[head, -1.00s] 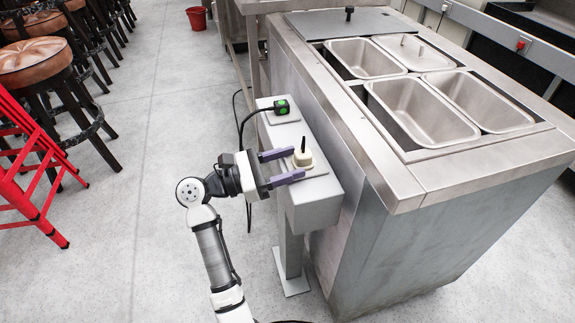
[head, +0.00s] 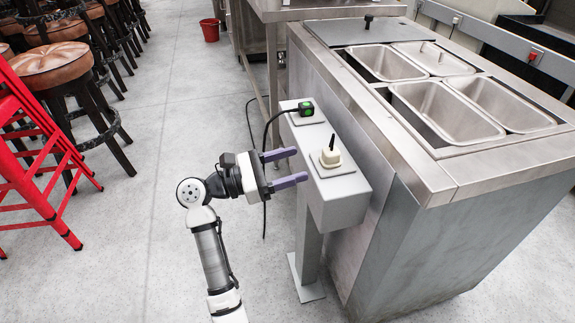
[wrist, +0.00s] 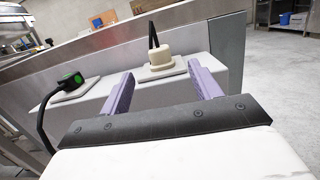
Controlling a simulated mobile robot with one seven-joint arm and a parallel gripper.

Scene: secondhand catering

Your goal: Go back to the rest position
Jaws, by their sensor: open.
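My gripper (head: 287,168) is open and empty, its two purple fingers pointing right in the head view, just left of the grey socket pedestal (head: 343,203). In the wrist view, my gripper (wrist: 158,90) has its fingers spread, with the cream plug (wrist: 159,53) beyond and between them. The cream plug (head: 330,157) stands in the near socket plate with a short dark piece rising from it. I see a gap between the fingertips and the plug. A black plug with a green face (head: 307,110) sits on the far socket plate, with a black cable hanging from it.
A steel counter with inset pans (head: 440,110) stands right of the pedestal. A red bucket (head: 210,28) is at the back.

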